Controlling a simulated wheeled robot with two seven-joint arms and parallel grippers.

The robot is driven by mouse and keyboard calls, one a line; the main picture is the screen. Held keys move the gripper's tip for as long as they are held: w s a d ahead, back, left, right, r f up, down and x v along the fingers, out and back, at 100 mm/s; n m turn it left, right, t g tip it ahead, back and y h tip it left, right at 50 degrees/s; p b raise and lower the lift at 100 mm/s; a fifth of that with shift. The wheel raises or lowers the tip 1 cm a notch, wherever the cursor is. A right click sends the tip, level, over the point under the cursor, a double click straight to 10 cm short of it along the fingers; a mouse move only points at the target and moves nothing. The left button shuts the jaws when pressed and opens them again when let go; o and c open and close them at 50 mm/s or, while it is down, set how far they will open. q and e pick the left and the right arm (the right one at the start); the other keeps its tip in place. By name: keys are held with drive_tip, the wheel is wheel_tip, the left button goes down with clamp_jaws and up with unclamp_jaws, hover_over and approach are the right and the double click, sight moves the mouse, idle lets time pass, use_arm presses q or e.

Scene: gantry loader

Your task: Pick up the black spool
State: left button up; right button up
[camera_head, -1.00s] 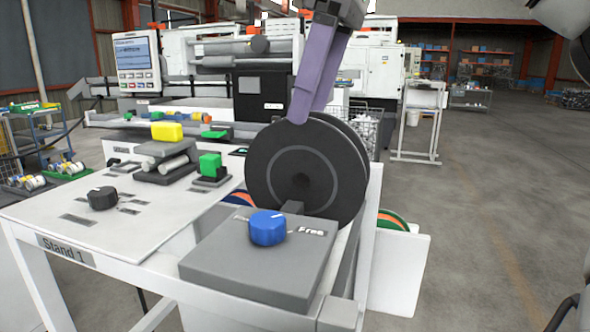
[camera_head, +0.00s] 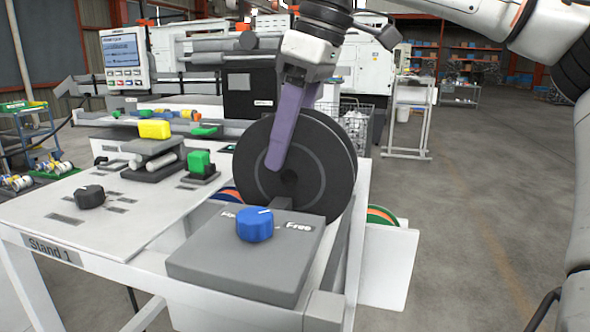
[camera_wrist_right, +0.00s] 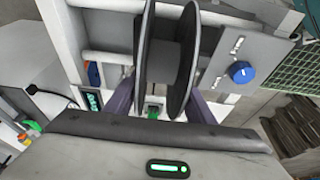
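The black spool (camera_head: 312,190) stands upright on its rim at the right end of Stand 1, its two round flanges side by side. It also shows in the right wrist view (camera_wrist_right: 147,60), with both flanges seen edge-on. My right gripper (camera_head: 275,165) has purple fingers and reaches down from above. One finger lies across the near flange with its tip close to the hub; the other is hidden behind the spool. In the wrist view the fingers straddle the spool, one outside each flange. I cannot tell whether they touch it. My left gripper is not in view.
A grey box with a blue knob (camera_head: 254,225) stands in front of the spool. Green and yellow blocks (camera_head: 154,129) and a black knob (camera_head: 90,197) are on the white stand top (camera_head: 120,230). Orange-and-green reels (camera_head: 381,216) sit below at the right. Open floor lies to the right.

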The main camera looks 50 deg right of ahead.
drive_tip(key=c, duration=1)
drive_tip(key=shift+c, duration=0.2)
drive_tip(key=shift+r, duration=0.1)
